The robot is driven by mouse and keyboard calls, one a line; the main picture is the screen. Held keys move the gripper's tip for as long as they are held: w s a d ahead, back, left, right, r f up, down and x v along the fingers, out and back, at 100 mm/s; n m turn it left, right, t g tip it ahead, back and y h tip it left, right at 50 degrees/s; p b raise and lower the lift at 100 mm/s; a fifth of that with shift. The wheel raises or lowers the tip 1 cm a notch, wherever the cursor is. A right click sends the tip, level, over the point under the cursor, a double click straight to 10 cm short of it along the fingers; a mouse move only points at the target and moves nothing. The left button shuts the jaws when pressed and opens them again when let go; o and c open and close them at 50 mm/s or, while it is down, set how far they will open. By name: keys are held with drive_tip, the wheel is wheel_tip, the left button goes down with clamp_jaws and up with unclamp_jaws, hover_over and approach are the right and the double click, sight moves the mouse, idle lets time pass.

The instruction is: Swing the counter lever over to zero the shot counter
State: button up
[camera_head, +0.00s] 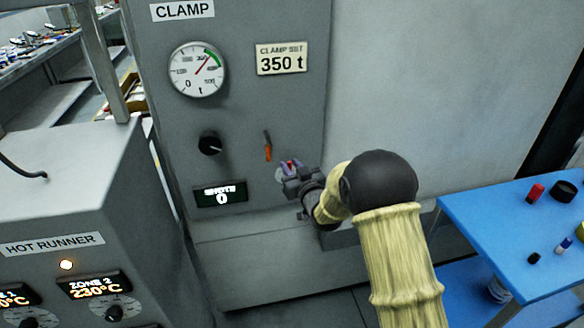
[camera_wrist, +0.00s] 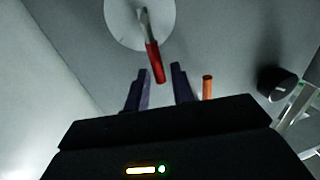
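The counter lever with a red grip (camera_wrist: 155,62) stands out from a round pale plate (camera_wrist: 122,20) on the clamp panel. In the head view a bit of red (camera_head: 289,164) shows at my gripper (camera_head: 290,168), which hides most of the lever and plate. In the wrist view my gripper (camera_wrist: 160,84) is open, with its two dark fingers apart. The end of the red grip appears in the gap between the fingertips, with space on both sides; contact is not visible. The shot counter display (camera_head: 221,195) reads 0.
An orange-handled lever (camera_head: 268,150) sits close above my gripper; its orange handle (camera_wrist: 207,87) is just right of the fingers in the wrist view. A black knob (camera_head: 210,144) and a gauge (camera_head: 198,69) are on the panel. A blue table (camera_head: 490,235) with small parts stands at right.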

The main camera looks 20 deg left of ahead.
clamp_jaws()
drive_tip(key=shift+d+b, duration=0.15)
drive_tip(key=shift+b, duration=0.15)
drive_tip(key=d+f+m+b, duration=0.1)
drive_tip(key=m+b, duration=0.2)
drive_tip(key=w+d+m+t+b, duration=0.1)
drive_tip(key=m+b, duration=0.2)
drive_tip(key=b, duration=0.1)
drive_tip(key=w+d+f+m+t+b, duration=0.1)
drive_tip(key=m+b, duration=0.2)
drive_tip(key=m, duration=0.1)
drive_tip(key=shift+w+d+f+b, duration=0.2)
drive_tip(key=shift+d+f+b, duration=0.1)
drive_tip(key=shift+d+b, duration=0.1)
drive_tip(key=shift+w+d+f+m+b, duration=0.15)
drive_tip(key=shift+m+b, duration=0.3)
drive_tip(key=shift+m, duration=0.45)
